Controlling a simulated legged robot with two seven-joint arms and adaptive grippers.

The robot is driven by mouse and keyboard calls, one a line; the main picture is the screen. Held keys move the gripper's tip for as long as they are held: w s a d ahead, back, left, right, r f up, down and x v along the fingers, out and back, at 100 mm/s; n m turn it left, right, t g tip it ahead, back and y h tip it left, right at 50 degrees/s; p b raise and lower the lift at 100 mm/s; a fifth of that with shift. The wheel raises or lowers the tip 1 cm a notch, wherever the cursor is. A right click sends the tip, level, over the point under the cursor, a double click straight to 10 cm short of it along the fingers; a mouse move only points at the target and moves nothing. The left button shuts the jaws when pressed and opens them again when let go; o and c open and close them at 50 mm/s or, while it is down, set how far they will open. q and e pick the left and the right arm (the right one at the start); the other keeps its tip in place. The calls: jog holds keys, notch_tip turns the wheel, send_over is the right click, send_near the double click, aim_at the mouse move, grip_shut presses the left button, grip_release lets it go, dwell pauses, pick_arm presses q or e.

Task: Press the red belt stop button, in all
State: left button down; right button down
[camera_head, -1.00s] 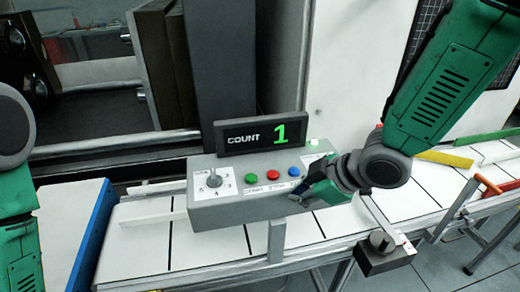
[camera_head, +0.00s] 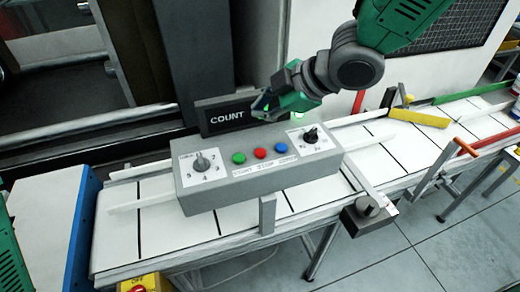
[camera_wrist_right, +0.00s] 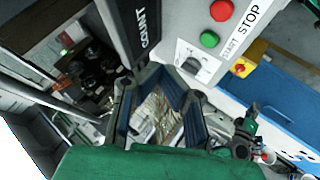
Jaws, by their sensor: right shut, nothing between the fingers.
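The red button (camera_head: 260,153) is the middle one of three on the grey control box (camera_head: 225,190), between a green button (camera_head: 239,158) and a blue button (camera_head: 281,149). The red button also shows at the top edge of the wrist view (camera_wrist_right: 221,10). My right gripper (camera_head: 262,108) is shut and empty. It hovers above the back of the box, in front of the count display (camera_head: 226,119), apart from the red button, and hides the display's digit. Of my left arm only a green part shows at the left edge; its gripper is out of view.
Dial knobs sit at the left (camera_head: 201,162) and right (camera_head: 311,136) ends of the box. A conveyor belt (camera_head: 165,215) runs beneath it. A yellow box with a red top (camera_head: 140,284) is at the bottom edge. A black block (camera_head: 368,215) juts out at the front right.

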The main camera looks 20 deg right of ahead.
aim_at(261, 152)
notch_tip(261, 152, down, 9)
jog(key=b, duration=0.6)
jog(key=shift+d+r+b, duration=0.1)
jog(key=shift+r+b, duration=0.1)
jog(key=shift+b, duration=0.15)
jog(key=shift+a, duration=0.2)
dwell(0.6)
jog(key=shift+s+f, duration=0.1)
jog(key=shift+f, duration=0.25)
jog(key=shift+f+b, duration=0.5)
jog(key=shift+b, duration=0.1)
dwell(0.6)
jog(key=shift+d+r+p, duration=0.1)
jog(key=shift+r+p, duration=0.9)
